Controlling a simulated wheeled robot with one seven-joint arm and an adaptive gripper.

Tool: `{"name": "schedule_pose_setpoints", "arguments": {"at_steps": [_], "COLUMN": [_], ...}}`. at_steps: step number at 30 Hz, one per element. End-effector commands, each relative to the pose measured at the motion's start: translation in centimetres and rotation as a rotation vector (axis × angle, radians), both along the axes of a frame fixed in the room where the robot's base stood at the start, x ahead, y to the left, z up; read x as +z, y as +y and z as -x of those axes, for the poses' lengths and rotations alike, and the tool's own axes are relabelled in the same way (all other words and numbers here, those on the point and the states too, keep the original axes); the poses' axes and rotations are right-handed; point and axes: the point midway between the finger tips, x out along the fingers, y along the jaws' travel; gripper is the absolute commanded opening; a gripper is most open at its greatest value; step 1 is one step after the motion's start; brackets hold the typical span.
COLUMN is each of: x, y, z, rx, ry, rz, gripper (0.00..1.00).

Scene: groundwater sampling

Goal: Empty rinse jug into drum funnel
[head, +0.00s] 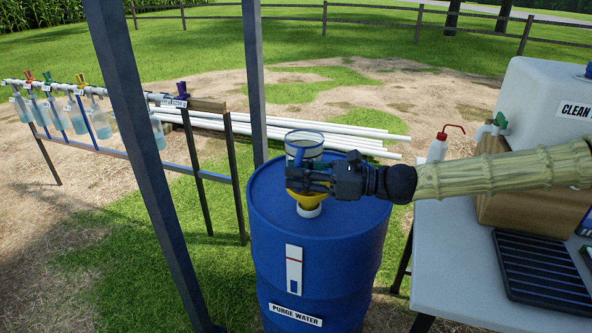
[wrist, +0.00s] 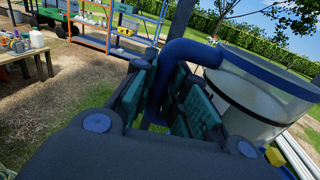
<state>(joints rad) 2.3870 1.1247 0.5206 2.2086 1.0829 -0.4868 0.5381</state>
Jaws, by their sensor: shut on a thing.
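The rinse jug (head: 304,146) is a clear vessel with a blue rim and looks about upright in the head view. In the wrist view, the jug (wrist: 252,98) is at the right, with its blue handle (wrist: 181,58) between my fingers. My gripper (head: 312,178), also in the wrist view (wrist: 163,106), is shut on that handle. It holds the jug above the yellow funnel (head: 307,200) on top of the blue drum (head: 318,250) labelled "PURGE WATER". My gripper hides the jug's lower part and some of the funnel. I cannot tell how much liquid is inside.
A table (head: 450,290) with a black tray (head: 541,274), a white bottle (head: 437,149) and a "CLEAN" container (head: 545,100) stands at right. A dark post (head: 150,160) rises left of the drum. Bottles hang on a rail (head: 110,92) farther left. White pipes (head: 350,134) lie behind.

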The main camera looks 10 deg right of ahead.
Motion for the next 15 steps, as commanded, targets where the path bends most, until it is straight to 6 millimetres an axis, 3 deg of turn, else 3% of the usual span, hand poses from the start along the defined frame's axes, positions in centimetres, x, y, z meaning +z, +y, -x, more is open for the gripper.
{"name": "schedule_pose_setpoints", "arguments": {"at_steps": [15], "x": [0.69], "y": [0.11], "z": [0.31], "rx": [0.001], "ry": [0.142], "rz": [-0.065], "gripper": [0.0]}}
